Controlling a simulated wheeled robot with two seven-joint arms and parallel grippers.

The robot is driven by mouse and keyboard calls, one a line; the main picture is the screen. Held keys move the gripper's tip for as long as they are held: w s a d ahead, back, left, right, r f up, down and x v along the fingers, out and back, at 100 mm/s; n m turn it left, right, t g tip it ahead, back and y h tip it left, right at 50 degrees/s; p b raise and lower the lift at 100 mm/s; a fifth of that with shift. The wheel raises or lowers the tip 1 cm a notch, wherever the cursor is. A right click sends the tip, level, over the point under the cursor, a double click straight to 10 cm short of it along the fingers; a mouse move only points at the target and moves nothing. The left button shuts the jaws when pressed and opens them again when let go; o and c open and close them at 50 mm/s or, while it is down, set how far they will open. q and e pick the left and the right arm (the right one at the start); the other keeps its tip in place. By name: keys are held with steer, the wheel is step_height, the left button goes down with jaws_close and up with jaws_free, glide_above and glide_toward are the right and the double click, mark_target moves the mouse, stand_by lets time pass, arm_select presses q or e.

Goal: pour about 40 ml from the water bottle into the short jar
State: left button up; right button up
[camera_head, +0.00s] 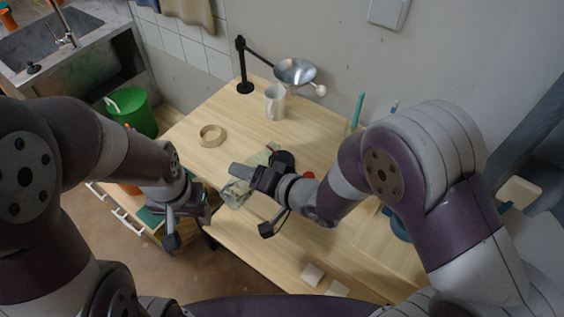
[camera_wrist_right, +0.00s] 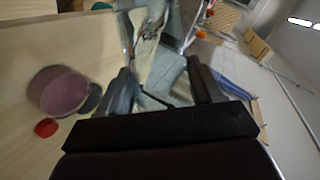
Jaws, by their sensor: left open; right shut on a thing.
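My right gripper (camera_head: 240,176) is over the near part of the wooden table. In the right wrist view its two fingers (camera_wrist_right: 165,88) are shut on a pale, see-through thing (camera_wrist_right: 170,74), which looks like the water bottle; its ends are hard to make out. In the head view the arm hides most of it. A round glass vessel with a pinkish look (camera_wrist_right: 60,92) stands on the table at the left of the right wrist view, apart from the fingers; it may be the short jar. My left gripper (camera_head: 187,222) is open and empty, left of the table's edge.
A red disc (camera_head: 309,176) lies right of my right gripper. A green bucket (camera_head: 133,112) stands left of the table. The table's middle left is clear.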

steer(key=n+b, duration=0.1)
steer(key=n+h+b, duration=0.1)
steer(key=d+r+n+t+h+b, duration=0.1)
steer(key=shift+w, duration=0.25)
steer(key=f+b, duration=0.1)
steer(key=n+t+h+b, duration=0.1)
steer(key=b, duration=0.1)
steer(key=shift+a+f, duration=0.15)
steer(key=shift+f, duration=0.2)
steer(key=shift+r+n+t+h, duration=0.3)
steer(key=shift+r+n, duration=0.1)
steer(key=shift+n, duration=0.1)
steer(key=shift+r+n+p, duration=0.1)
steer(key=shift+n+p, duration=0.2)
steer(key=shift+p, duration=0.1)
steer(key=shift+r+n+t+h+p, duration=0.4)
steer(key=shift+r+n+t+p, duration=0.1)
steer(key=shift+r+p, duration=0.2)
steer(key=shift+w, duration=0.1)
arm_select(q)
step_height(320, 180, down, 2)
steer(key=shift+f, duration=0.15)
steer(key=shift+s, duration=0.1)
arm_select(e)
steer(key=shift+f, duration=0.1)
